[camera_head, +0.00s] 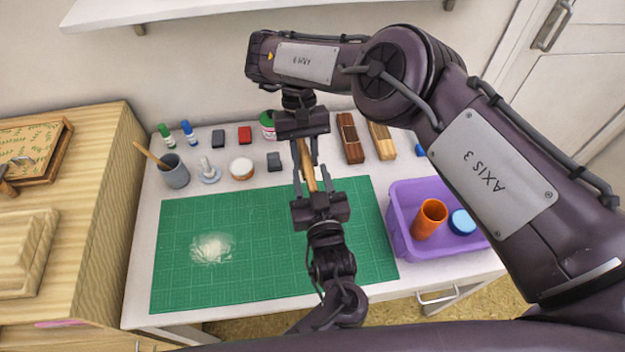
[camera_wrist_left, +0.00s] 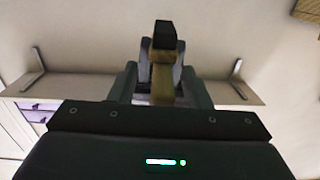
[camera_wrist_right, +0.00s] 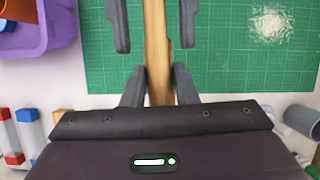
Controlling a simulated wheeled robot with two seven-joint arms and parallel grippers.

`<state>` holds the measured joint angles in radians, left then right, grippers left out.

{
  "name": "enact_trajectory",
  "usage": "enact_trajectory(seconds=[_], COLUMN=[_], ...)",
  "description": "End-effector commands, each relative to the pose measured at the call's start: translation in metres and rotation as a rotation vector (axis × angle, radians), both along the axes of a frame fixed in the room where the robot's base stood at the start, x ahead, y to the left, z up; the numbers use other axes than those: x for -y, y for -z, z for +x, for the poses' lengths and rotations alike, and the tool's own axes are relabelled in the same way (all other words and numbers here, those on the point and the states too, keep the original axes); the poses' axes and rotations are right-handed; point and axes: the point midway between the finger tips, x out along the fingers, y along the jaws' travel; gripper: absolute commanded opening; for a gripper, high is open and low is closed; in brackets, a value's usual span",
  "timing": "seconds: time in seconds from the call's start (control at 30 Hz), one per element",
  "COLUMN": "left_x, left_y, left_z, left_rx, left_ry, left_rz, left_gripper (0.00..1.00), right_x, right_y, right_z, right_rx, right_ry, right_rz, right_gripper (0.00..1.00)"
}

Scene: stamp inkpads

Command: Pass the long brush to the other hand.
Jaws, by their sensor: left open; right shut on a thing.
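The long brush (camera_head: 307,165) has a wooden handle and spans the gap between my two grippers above the green cutting mat. My right gripper (camera_head: 301,158), at the back, is shut on the brush; the handle (camera_wrist_right: 157,52) runs between its fingers in the right wrist view. My left gripper (camera_head: 312,182) comes from the front with its fingers open, one on each side of the brush. Its fingertips (camera_wrist_right: 153,28) also show at the top of the right wrist view. In the left wrist view the brush (camera_wrist_left: 163,85) shows a black end pointing up.
The green mat (camera_head: 180,280) bears a white powdery patch (camera_head: 212,248). A purple bin (camera_head: 400,235) with an orange cup (camera_head: 429,218) stands at right. A grey cup (camera_head: 175,172), bottles and ink pads stand along the back. A wooden cabinet (camera_head: 90,220) is at left.

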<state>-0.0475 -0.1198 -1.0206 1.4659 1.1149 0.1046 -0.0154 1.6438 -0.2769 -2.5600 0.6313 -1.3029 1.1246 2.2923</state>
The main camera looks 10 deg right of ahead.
Motion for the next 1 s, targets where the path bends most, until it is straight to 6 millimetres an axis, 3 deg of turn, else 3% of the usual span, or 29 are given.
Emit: enact_trajectory(seconds=[0.07,0.4,0.43,0.47,0.63,0.87,1.0], left_x=[0.000,0.001,0.001,0.001,0.001,0.000,0.000], left_y=[0.000,0.000,0.000,0.000,0.000,0.000,0.000], left_z=[0.000,0.000,0.000,0.000,0.000,0.000,0.000], left_rx=[0.000,0.000,0.000,0.001,0.001,0.001,0.001], left_ry=[0.000,0.001,0.001,0.002,0.001,0.000,0.000], left_rz=[0.000,0.000,0.000,-0.001,-0.001,0.000,0.000], left_gripper=[0.42,0.00,0.00,0.00,0.00,0.00,0.00], right_x=[0.000,0.000,0.000,0.000,0.000,0.000,0.001], right_y=[0.000,0.000,0.000,0.000,0.000,0.000,-0.008], right_z=[0.000,0.000,0.000,0.000,0.000,0.000,0.012], right_rx=[0.000,0.000,0.000,0.000,0.000,0.000,0.021], right_ry=[0.000,0.000,0.000,0.000,0.000,-0.001,-0.042], right_rz=[0.000,0.001,0.001,0.001,0.001,0.001,0.068], right_gripper=[0.03,0.03,0.03,0.30,0.52,0.52,0.52])
